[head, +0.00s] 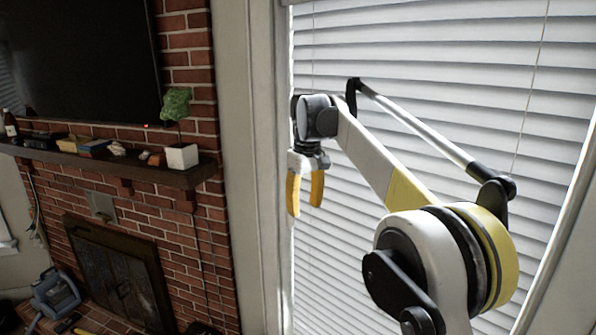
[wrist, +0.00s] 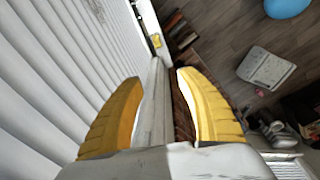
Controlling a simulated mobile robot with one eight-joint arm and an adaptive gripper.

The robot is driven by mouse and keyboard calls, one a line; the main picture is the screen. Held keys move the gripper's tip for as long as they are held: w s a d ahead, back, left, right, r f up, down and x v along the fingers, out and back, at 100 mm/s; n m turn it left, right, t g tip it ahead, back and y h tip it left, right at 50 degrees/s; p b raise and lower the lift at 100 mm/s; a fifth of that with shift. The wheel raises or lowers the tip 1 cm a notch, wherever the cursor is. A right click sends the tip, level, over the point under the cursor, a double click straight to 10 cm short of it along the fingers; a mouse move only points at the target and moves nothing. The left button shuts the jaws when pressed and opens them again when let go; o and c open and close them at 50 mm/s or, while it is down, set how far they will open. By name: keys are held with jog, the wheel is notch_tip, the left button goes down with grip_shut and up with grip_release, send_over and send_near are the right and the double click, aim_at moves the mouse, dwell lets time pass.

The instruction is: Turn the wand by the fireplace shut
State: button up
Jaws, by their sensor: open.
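White slatted blinds (head: 440,45) cover the window to the right of the brick fireplace (head: 195,235). A thin vertical line (head: 312,45) hangs at their left edge, near the fireplace; I cannot tell whether it is the wand or a cord. Its lower part is not clear behind my arm. The slats show gaps between them. My gripper (head: 305,207) points down in front of the blinds' left edge, its yellow fingers apart. In the wrist view my gripper (wrist: 160,78) has a pale window-frame strip (wrist: 153,105) behind its gap, and I make out no wand between the fingers.
A mantel shelf (head: 115,167) with a potted plant (head: 181,156) juts out left of the window frame (head: 257,150). A dark screen (head: 75,60) hangs above. The wrist view shows the wooden floor (wrist: 225,45) and a blue ball (wrist: 287,7).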

jog(key=s+d+f+m+t+b, duration=0.2)
jog(key=s+d+f+b, duration=0.4)
jog(key=s+f+b, duration=0.45)
jog(key=s+d+f+m+t+b, duration=0.1)
jog(key=s+d+f+m+b, duration=0.1)
jog(key=s+d+f+b, duration=0.65)
jog(key=s+d+f+m+t+b, duration=0.1)
jog(key=s+f+b, duration=0.5)
jog(key=f, duration=0.4)
jog(key=s+d+f+m+t+b, duration=0.1)
jog(key=s+f+b, duration=0.5)
jog(key=f, duration=0.4)
jog(key=s+f+m+t+b, duration=0.1)
jog(key=s+f+b, duration=0.5)
jog(key=f, duration=0.5)
jog(key=shift+s+d+m, duration=0.3)
jog(key=shift+d, duration=0.1)
